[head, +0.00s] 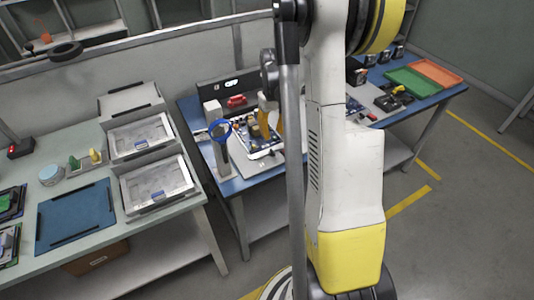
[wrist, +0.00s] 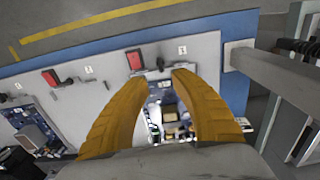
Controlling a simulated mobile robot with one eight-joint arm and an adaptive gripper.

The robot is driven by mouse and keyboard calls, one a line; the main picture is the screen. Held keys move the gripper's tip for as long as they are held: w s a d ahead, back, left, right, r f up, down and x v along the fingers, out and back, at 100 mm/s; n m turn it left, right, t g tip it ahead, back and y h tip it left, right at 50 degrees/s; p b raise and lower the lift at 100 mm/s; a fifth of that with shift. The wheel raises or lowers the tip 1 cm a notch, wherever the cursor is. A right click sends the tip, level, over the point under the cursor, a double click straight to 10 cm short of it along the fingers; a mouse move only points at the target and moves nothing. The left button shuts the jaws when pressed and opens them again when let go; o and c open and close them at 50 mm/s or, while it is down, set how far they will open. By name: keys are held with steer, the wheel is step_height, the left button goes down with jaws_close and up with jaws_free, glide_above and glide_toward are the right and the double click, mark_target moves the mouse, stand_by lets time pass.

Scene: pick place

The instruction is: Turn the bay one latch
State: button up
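My gripper (wrist: 160,74) has two orange fingers, set apart with a gap between the tips. A red latch handle (wrist: 134,60) on the grey panel (wrist: 205,65) shows just past the left fingertip. Contact between them cannot be told. A small numbered label (wrist: 182,50) is just beyond the right fingertip; its digit is too small to read surely. A second red latch (wrist: 50,77) is further left. In the head view, my gripper (head: 270,115) is over the board on the blue bench (head: 229,184), partly hidden by my arm.
A grey post or bar (wrist: 265,70) is to the right in the wrist view. Another board (wrist: 32,125) lies at left. Green (head: 413,81) and orange (head: 436,71) trays are on the far bench.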

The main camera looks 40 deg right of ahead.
mark_target(272, 151)
step_height(272, 151, down, 9)
steer(key=b, duration=0.3)
steer(key=shift+w+f, duration=0.1)
steer(key=shift+f, duration=0.05)
jaws_close()
